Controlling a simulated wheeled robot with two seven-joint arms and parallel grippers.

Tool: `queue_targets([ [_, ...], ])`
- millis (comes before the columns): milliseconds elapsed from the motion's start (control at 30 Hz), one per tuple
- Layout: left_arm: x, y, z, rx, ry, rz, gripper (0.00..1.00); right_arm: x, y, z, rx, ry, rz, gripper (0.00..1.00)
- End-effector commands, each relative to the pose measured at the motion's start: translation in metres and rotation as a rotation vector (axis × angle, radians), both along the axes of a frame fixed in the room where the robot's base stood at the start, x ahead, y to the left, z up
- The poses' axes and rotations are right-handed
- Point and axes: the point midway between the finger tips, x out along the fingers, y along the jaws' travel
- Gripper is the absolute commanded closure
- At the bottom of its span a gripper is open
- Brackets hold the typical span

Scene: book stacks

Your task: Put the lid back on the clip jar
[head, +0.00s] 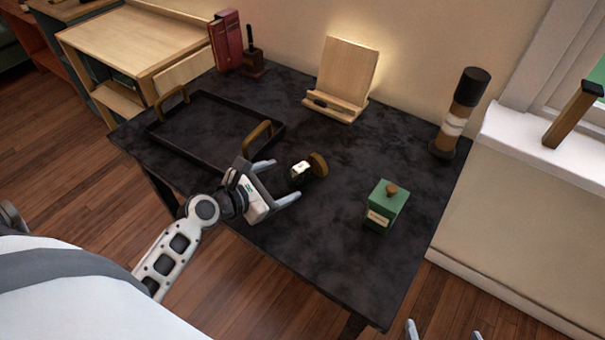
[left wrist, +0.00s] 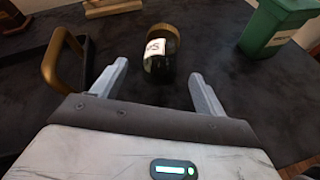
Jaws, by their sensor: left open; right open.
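The clip jar (head: 298,173) is a small dark jar with a white label, near the middle of the black table. In the left wrist view, the jar (left wrist: 157,66) lies just beyond and between the fingertips. The round brown lid (head: 319,164) is at the jar's far right side, tilted. It also shows behind the jar in the left wrist view (left wrist: 163,32). I cannot tell whether it touches the jar or is seated on it. My left gripper (head: 279,181) is open and empty, facing the jar. My right gripper (head: 444,331) is open at the bottom edge, away from the table.
A black tray (head: 167,138) with brown handles lies left of the jar. A green box (head: 388,203) with a knob stands to the right. A wooden stand (head: 347,78), red books (head: 226,42) and a tall dark cylinder (head: 457,112) stand at the back. The front of the table is clear.

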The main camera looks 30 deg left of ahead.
Motion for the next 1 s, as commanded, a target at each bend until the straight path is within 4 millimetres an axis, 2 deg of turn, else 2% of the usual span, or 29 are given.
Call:
queue_targets([
  [33, 0.01, -0.004, -0.003, -0.001, -0.002, -0.001, 0.27, 0.001, 0.001, 0.0, 0.002, -0.002, -0.001, 0.0],
  [200, 0.028, -0.01, -0.012, -0.001, 0.0, -0.001, 0.27, 0.004, 0.001, 0.003, 0.006, -0.013, -0.002, 0.0],
  [667, 0.035, -0.012, -0.015, 0.001, 0.0, -0.001, 0.27, 0.007, 0.002, 0.004, 0.007, -0.02, -0.001, 0.0],
  [1000, 0.074, -0.027, -0.033, 0.0, -0.001, -0.001, 0.27, 0.006, 0.002, -0.003, 0.014, -0.017, -0.002, 0.0],
])
